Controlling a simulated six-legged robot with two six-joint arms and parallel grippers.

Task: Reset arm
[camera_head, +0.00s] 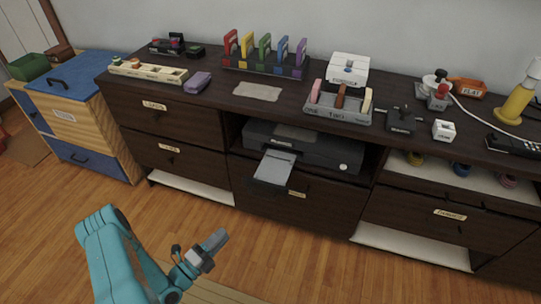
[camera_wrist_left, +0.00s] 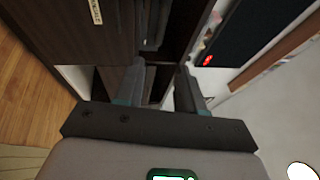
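My left gripper (camera_head: 218,240) is at the end of my teal left arm (camera_head: 115,262), low in the head view. It is above the wooden floor, in front of the dark cabinet (camera_head: 190,182) and apart from it. In the left wrist view the two fingers of the left gripper (camera_wrist_left: 160,78) stand apart with nothing held between them. The dark cabinet front also shows beyond them. My right arm and right gripper are not in view.
A printer (camera_head: 300,146) sits in the cabinet's open middle bay, its tray (camera_head: 275,170) sticking out. The top holds a colored file rack (camera_head: 262,68), a wooden block tray (camera_head: 148,71) and a yellow lamp (camera_head: 515,102). A blue-topped chest (camera_head: 70,115) stands left. The floor (camera_head: 330,262) is clear.

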